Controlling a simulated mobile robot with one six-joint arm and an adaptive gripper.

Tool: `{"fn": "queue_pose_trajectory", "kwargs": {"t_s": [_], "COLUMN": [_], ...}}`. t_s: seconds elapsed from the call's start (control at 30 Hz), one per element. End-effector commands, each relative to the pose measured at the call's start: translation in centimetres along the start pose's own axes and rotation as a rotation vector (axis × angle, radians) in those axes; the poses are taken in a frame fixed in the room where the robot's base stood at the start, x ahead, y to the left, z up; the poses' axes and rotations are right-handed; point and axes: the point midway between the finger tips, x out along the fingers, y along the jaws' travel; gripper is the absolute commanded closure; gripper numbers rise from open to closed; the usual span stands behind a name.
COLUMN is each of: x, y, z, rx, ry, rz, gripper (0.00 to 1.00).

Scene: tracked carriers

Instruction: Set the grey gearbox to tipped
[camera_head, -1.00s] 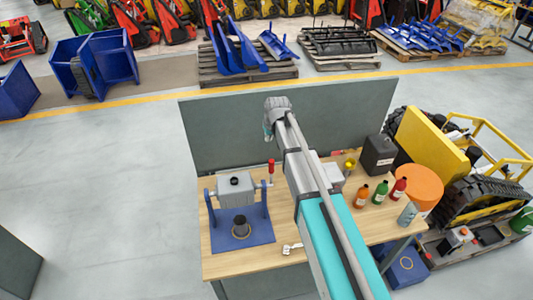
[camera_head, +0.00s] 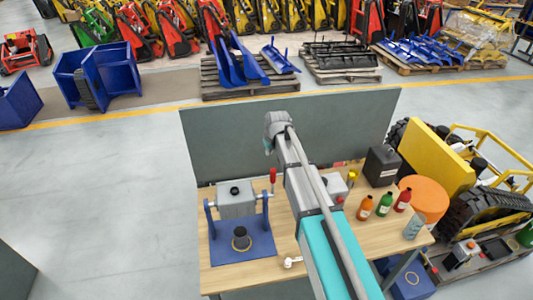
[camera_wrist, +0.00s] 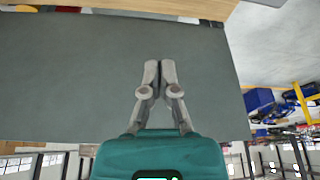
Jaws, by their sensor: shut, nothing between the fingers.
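The grey gearbox (camera_head: 236,199) sits between the two uprights of a blue stand (camera_head: 262,244) on the left part of the wooden bench. It looks level, with a black cap on top. A red-handled lever (camera_head: 272,178) stands upright at its right side. A black cup-like part (camera_head: 241,240) stands on the stand's base in front of the gearbox. My gripper (camera_wrist: 160,64) is shut and empty in the wrist view, in front of the grey back panel. In the head view my arm reaches over the bench, and the fingertips are hidden behind the wrist.
The bench (camera_head: 240,275) has a grey back panel (camera_head: 340,130) along its far edge. Orange, green and red bottles (camera_head: 384,204), a black canister (camera_head: 381,166) and an orange round container (camera_head: 424,196) stand at the right. A small white item (camera_head: 292,262) lies near the front edge.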

Motion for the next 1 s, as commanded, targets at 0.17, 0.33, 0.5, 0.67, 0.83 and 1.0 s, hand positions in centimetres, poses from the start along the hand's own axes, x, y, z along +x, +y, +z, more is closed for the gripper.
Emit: {"fn": "queue_pose_trajectory", "kwargs": {"t_s": [0.17,0.33,0.5,0.67,0.83,1.0], "x": [1.9,3.3,4.7,6.0,5.8,5.2], "y": [0.0,0.0,0.0,0.0,-0.1,-0.1], "z": [0.1,0.1,0.1,0.1,1.4,3.0], "rx": [0.0,0.0,0.0,0.0,0.001,0.0], "ry": [0.0,0.0,0.0,0.0,0.0,0.0], "rz": [0.0,0.0,0.0,0.0,0.0,0.0], "gripper": [1.0,1.0,1.0,1.0,1.0,1.0]}}
